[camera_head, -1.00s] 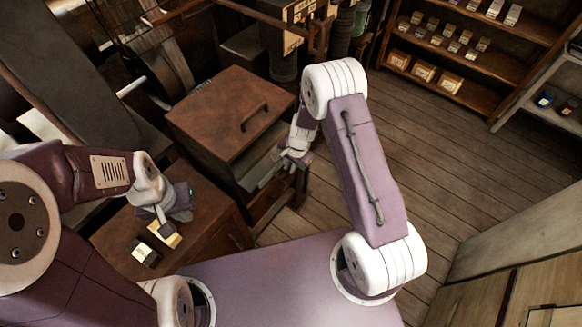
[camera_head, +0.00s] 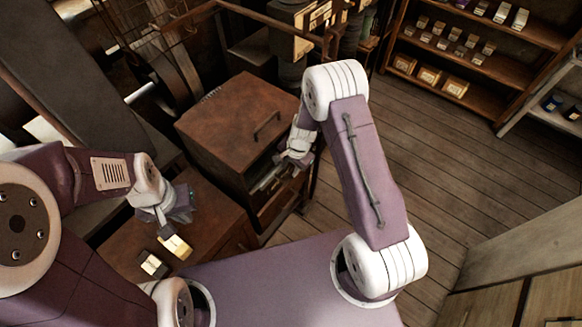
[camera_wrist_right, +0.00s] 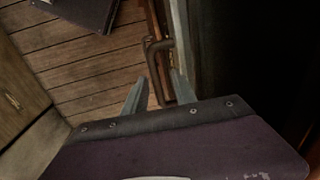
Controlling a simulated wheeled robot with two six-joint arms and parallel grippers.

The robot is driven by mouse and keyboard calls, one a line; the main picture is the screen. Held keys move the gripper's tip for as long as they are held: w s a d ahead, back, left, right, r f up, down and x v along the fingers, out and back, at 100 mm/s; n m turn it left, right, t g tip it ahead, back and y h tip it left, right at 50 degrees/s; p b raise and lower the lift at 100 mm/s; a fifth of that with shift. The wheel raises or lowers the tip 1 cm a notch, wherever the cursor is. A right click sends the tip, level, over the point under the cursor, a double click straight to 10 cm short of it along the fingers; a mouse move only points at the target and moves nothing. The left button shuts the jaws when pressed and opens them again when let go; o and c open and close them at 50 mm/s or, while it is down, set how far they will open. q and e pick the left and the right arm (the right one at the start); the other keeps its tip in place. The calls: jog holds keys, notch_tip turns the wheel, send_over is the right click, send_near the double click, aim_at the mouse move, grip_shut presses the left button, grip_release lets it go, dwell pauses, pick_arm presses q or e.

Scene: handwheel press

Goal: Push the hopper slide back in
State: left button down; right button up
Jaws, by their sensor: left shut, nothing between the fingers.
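The hopper slide (camera_head: 268,182) is a grey, tray-like piece low in the front of a brown box-shaped cabinet (camera_head: 236,120); part of it sticks out. My right gripper (camera_head: 284,168) is at its outer end. In the right wrist view, the fingers of my right gripper (camera_wrist_right: 158,92) stand apart. A dark bent handle (camera_wrist_right: 157,72) lies between or just beyond them; contact is unclear. A pale upright edge (camera_wrist_right: 181,40) runs beside it. My left gripper (camera_head: 166,232) is shut and empty above a low wooden surface, left of the cabinet.
Two small pale-and-dark blocks (camera_head: 153,264) lie on the low wooden top (camera_head: 215,220) by my left gripper. A shelf with small boxes (camera_head: 480,55) stands at the back right. The plank floor (camera_head: 430,160) between is clear.

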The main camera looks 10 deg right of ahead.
dwell(0.3)
notch_tip(320, 180, up, 9)
jog(key=s+d, duration=0.1)
jog(key=shift+s+b, duration=0.25)
jog(key=shift+b, duration=0.05)
jog(key=shift+f, duration=0.1)
